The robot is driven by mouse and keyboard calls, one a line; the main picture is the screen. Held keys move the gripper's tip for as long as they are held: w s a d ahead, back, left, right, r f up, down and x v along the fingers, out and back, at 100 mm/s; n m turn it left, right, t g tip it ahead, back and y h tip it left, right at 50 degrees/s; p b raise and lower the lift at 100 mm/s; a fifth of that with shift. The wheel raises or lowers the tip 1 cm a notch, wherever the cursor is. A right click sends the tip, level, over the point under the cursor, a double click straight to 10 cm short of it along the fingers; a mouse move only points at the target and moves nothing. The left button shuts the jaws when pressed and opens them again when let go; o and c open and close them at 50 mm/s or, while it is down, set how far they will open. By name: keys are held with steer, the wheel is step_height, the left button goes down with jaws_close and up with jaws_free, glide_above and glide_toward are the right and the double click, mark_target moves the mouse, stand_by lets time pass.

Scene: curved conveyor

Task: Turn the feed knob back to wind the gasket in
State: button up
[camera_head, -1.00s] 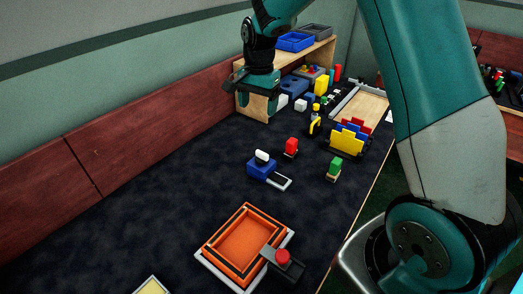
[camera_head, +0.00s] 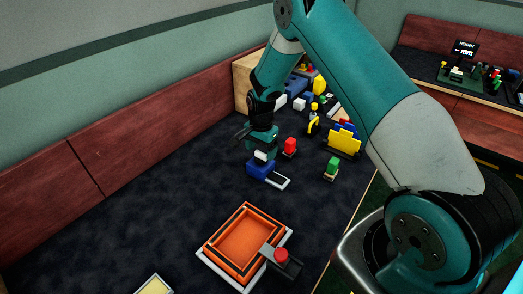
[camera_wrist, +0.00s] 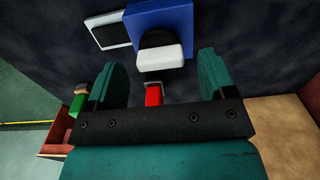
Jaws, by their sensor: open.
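A white bar-shaped knob (camera_head: 261,156) sits on a dark round base on top of a blue block (camera_head: 259,169). A white-edged plate with a dark face (camera_head: 279,182) lies against the block. My gripper (camera_head: 262,147) is right above the knob, pointing down. In the wrist view, the open fingers (camera_wrist: 163,66) stand left and right of the white knob (camera_wrist: 160,57), with gaps on both sides; contact does not show. The blue block also shows there (camera_wrist: 160,16). I cannot tell for certain which part is the gasket; an orange square frame (camera_head: 213,243) with a dark line lies nearer the camera.
A red block (camera_head: 290,146) and a green block (camera_head: 332,167) stand close to the right. A red knob (camera_head: 281,255) on a dark block sits at the orange frame's corner. Yellow and blue plates (camera_head: 343,140) stand farther back. The mat's left side is clear.

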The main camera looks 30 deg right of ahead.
steer(key=shift+f, duration=0.8)
steer(key=c, duration=0.9)
steer(key=shift+c, duration=0.2)
